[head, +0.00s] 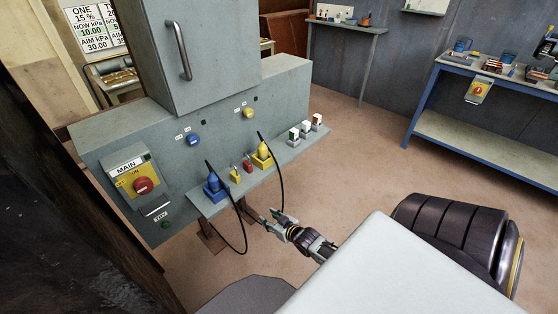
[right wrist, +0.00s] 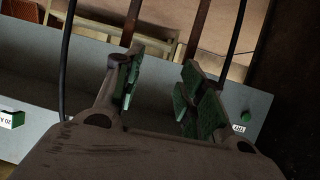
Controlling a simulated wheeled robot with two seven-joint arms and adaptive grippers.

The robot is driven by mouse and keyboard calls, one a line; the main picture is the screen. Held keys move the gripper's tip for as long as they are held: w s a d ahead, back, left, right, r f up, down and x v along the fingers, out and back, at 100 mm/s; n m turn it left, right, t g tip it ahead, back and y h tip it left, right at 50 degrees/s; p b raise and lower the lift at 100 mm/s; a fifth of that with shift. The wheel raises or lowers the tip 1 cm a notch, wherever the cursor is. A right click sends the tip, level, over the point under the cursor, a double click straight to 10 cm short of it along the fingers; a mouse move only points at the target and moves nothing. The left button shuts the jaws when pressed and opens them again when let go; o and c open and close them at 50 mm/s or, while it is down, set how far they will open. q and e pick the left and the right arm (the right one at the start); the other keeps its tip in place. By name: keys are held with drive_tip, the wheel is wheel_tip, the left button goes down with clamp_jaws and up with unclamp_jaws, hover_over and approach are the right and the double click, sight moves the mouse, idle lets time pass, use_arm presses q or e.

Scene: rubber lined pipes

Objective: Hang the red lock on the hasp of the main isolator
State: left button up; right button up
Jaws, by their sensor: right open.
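The red lock (head: 247,166) stands on the narrow shelf of the grey cabinet in the head view, beside a yellow lock (head: 235,175). The main isolator (head: 140,184) is on the cabinet front at left, a yellow plate with a red knob under a MAIN label. Its hasp is too small to make out clearly. My right gripper (head: 270,219) is open and empty, in front of and below the shelf edge, apart from the lock. Its green-padded fingers also show spread in the right wrist view (right wrist: 163,95); no lock shows there. My left gripper is not in view.
A blue plug (head: 214,184) and a yellow plug (head: 262,153) stand on the shelf (head: 290,158), their black cables looping down near my right gripper. Several small white-topped blocks (head: 305,130) stand at its right end. A blue workbench (head: 490,80) is far right. Open floor lies between.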

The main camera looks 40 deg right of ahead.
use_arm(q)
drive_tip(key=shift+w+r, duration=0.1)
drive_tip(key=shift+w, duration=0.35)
use_arm(e)
drive_tip(key=s+a+f+n+g, duration=0.1)
drive_tip(key=s+a+f+g, duration=0.4)
drive_tip(key=s+f, duration=0.5)
drive_tip(key=s+a+f+n+g, duration=0.1)
drive_tip(key=s+a+f+g, duration=0.4)
drive_tip(key=s+a+f, duration=0.4)
wheel_tip(320, 180, down, 6)
drive_tip(key=shift+s+a+g, duration=0.15)
drive_tip(key=shift+s+g, duration=0.15)
drive_tip(key=shift+s, duration=0.9)
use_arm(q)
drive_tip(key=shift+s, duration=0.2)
